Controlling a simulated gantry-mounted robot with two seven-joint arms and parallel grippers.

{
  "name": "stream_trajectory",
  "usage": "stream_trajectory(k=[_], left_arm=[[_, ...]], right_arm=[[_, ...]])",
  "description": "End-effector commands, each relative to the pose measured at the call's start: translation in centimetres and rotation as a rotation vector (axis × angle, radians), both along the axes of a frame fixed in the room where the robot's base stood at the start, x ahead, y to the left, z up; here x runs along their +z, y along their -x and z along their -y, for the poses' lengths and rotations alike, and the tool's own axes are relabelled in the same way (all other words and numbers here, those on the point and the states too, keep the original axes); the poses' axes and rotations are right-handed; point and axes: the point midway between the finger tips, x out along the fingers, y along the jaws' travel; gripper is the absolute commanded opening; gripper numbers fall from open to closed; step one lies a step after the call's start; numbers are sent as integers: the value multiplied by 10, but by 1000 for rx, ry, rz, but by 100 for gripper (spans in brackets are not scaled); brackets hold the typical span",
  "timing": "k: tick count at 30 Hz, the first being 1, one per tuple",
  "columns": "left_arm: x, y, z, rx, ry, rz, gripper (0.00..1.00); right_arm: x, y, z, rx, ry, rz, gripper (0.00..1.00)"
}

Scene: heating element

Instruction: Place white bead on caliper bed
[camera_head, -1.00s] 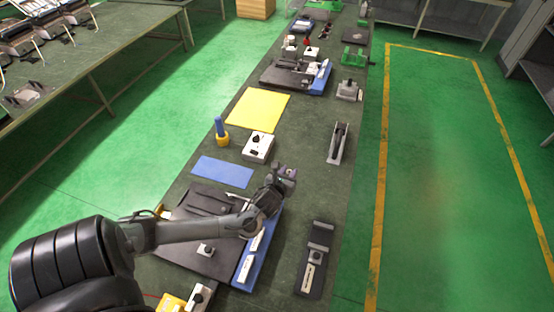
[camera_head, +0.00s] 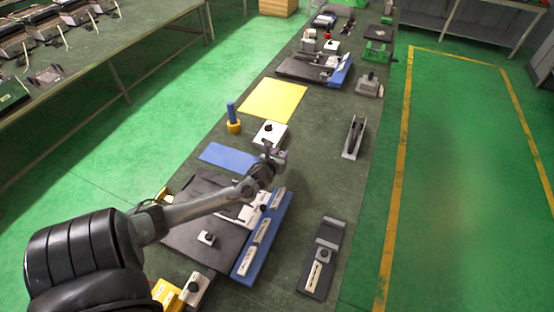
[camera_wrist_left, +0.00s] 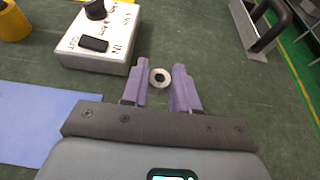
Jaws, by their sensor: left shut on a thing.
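The white bead (camera_wrist_left: 160,77), a small ring with a dark hole, sits between the purple fingertips of my left gripper (camera_wrist_left: 160,86) in the left wrist view. The gripper is shut on it. In the head view my left gripper (camera_head: 276,156) is above the bench beside a white box with a black knob (camera_head: 268,133); the bead is too small to make out there. No part is clearly recognisable as the caliper bed. A long dark fixture with a grey block (camera_head: 324,258) lies at the front right, well apart from the gripper. My right gripper is not in view.
A blue mat (camera_head: 226,157) and a yellow mat (camera_head: 272,98) lie on the bench. A black plate (camera_head: 187,240) with a blue strip (camera_head: 246,262) is under my left arm. A grey bracket (camera_head: 354,137) stands to the right. Bare bench lies between them.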

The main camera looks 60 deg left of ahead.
Motion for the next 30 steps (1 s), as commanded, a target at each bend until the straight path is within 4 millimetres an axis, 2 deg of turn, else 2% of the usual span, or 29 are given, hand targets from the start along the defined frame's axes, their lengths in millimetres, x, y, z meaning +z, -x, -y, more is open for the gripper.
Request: stream_trajectory(k=[3,7,11,21,30], left_arm=[[-11,1,-17,1,0,-1,0],[-17,1,-26,-1,2,0,0],[-21,1,-28,0,3,0,0],[-56,2,-28,1,3,1,0],[-58,2,-28,-1,0,0,0]], right_arm=[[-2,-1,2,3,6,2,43],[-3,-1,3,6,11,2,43],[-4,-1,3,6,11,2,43],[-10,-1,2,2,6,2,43],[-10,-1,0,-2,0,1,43]])
